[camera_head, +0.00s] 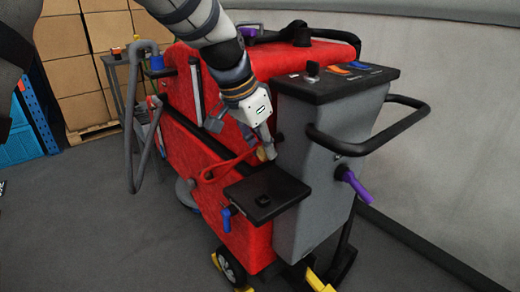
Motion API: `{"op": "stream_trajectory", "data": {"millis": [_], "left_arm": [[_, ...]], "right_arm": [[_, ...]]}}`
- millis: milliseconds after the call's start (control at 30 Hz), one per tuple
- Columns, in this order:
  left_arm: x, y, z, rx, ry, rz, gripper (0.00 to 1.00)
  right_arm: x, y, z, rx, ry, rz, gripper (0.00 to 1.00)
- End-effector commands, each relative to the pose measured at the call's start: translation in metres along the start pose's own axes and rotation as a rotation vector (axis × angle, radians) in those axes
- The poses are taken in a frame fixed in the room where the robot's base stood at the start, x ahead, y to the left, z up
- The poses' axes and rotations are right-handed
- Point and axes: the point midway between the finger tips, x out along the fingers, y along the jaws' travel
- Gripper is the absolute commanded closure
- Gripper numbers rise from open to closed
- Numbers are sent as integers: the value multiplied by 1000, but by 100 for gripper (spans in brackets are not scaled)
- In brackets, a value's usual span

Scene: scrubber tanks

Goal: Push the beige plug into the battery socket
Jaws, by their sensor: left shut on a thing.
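My left gripper (267,143) reaches down from the top to the corner between the scrubber's red body (300,60) and its grey rear column (315,140). It is shut on the beige plug (262,154), of which only a small part shows beside the fingertips. A red cable (214,174) loops from the plug area to the left along the red side. The battery socket cannot be made out clearly; the gripper and column edge crowd that spot. I cannot tell whether the plug touches it. My right gripper is not in view.
A black step (267,190) juts out below the gripper. A black handle (350,148) and purple lever (355,186) are on the column's right. A grey tubular frame (137,130) and cardboard boxes (75,60) stand left. The floor at front left is clear.

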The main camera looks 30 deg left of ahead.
Motion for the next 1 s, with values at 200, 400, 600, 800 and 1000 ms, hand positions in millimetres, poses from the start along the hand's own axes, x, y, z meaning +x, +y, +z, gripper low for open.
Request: {"op": "stream_trajectory", "data": {"millis": [200,400,600,800,1000], "left_arm": [[-6,1,-1,1,9,-3,100],[0,1,1,0,2,-1,100],[19,1,9,-1,-1,1,100],[38,1,17,0,-1,1,100],[58,1,26,-1,-1,1,100]], "right_arm": [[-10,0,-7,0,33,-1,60],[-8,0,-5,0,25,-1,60],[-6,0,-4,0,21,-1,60],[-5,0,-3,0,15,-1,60],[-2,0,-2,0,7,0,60]]}}
